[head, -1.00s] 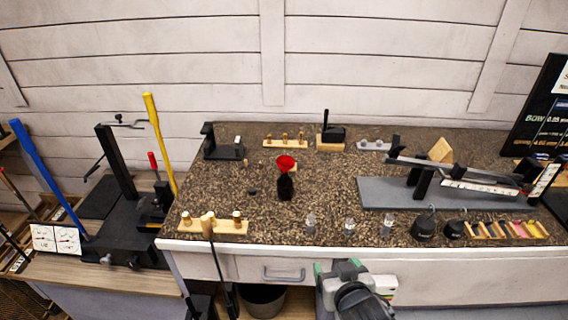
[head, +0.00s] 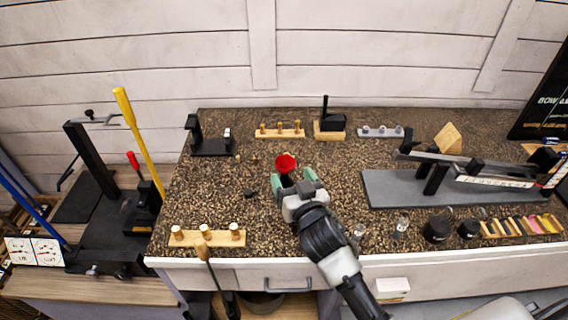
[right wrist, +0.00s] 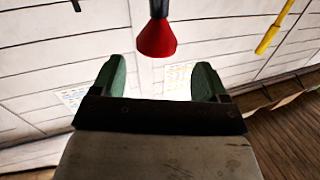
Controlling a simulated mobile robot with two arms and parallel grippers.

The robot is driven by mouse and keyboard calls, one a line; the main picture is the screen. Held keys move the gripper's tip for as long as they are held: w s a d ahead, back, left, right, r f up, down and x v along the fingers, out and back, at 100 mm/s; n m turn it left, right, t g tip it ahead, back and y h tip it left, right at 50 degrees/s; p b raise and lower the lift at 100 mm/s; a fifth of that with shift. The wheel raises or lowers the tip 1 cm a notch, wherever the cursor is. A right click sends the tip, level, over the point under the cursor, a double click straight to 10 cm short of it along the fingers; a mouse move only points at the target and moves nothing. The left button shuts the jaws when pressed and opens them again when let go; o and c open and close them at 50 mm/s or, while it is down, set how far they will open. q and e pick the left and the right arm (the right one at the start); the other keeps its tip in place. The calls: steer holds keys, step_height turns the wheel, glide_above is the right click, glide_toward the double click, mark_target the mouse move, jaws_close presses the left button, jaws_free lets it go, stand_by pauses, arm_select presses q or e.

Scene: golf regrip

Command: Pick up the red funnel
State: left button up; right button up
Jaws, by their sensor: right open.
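The red funnel (head: 286,163) sits on top of a dark bottle on the speckled bench, near the middle of the head view. My right gripper (head: 293,183) is open and empty, reaching over the bench just in front of the funnel; it hides most of the bottle. In the right wrist view the funnel (right wrist: 156,39) appears inverted, with a dark part above it. It lies beyond the two green fingertips (right wrist: 158,75), roughly centred between them and not gripped. My left gripper is not in view.
A wooden peg block (head: 207,238) is at the front left of the bench (head: 330,150). Small clear containers (head: 401,226) stand right of my arm. A grey scale base (head: 390,190) fills the right side. Another peg block (head: 279,132) stands behind the funnel.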

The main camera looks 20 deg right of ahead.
mark_target(288, 169)
steer(key=shift+w, duration=0.75)
steer(key=w+p, duration=0.1)
steer(key=w, duration=0.3)
steer(key=shift+w+p, duration=0.1)
steer(key=shift+p, duration=0.3)
steer(key=shift+w+f, duration=0.15)
steer(key=shift+w, duration=0.25)
steer(key=shift+s, duration=0.1)
steer(key=shift+c, duration=1)
steer(key=c, duration=0.6)
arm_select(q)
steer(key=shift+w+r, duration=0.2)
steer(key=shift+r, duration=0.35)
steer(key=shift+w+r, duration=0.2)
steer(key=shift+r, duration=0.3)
